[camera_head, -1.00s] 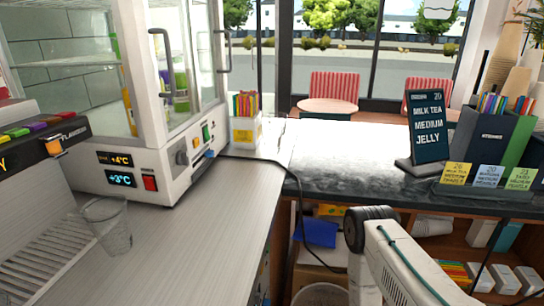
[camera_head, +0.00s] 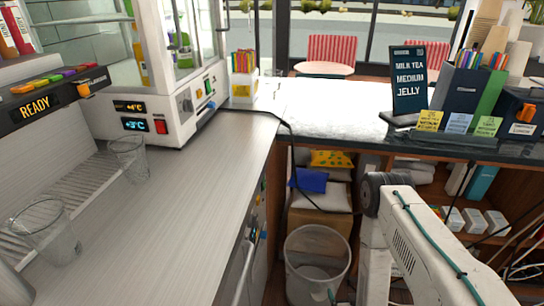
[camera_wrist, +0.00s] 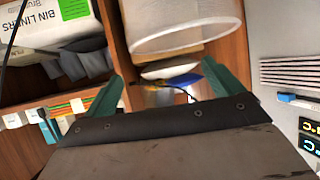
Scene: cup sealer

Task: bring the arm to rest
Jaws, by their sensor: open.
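In the wrist view my gripper (camera_wrist: 165,95) is open, its two green fingers spread wide with nothing between them. It faces the open shelving and a white bin beneath the counter. In the head view my white arm stands at the lower right, in front of the shelves under the dark counter. The gripper itself does not show in the head view.
Two clear cups stand at left, one near (camera_head: 48,235) and one farther back (camera_head: 130,160), by the dispenser's grated tray (camera_head: 85,195). A bin (camera_head: 318,265) stands on the floor beside my arm. A menu sign (camera_head: 408,80) stands on the dark counter (camera_head: 460,148).

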